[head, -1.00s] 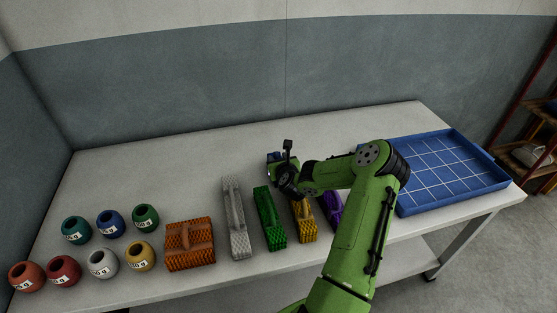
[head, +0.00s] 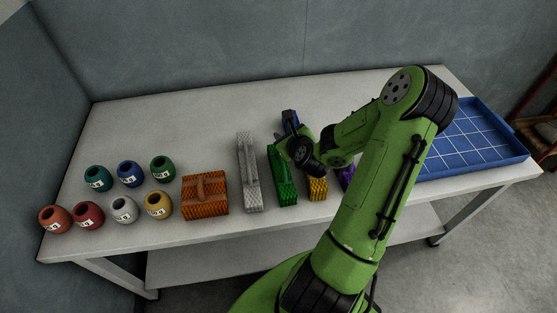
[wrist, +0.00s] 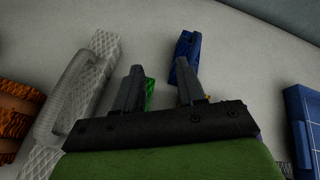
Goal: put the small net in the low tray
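Several bundled nets lie on the table: orange (head: 205,205), grey-white (head: 249,175), green (head: 286,188), yellow (head: 317,188), purple (head: 346,175) and blue (head: 290,118). The blue one lies farther back and looks short, but the arm hides part of it, so I cannot tell for sure which is the small net. My gripper (wrist: 159,66) is open, with nothing between its fingers. In the wrist view the right finger overlaps the blue net (wrist: 187,46) and the left finger partly hides the green net (wrist: 149,92). The low blue tray (head: 476,171) with a white grid stands at the right table end.
Several round labelled weights, among them a yellow one (head: 158,204), stand at the left of the table. A wall (head: 200,50) runs behind it. The table top behind the nets is clear. A wooden shelf (head: 540,130) stands beyond the right end.

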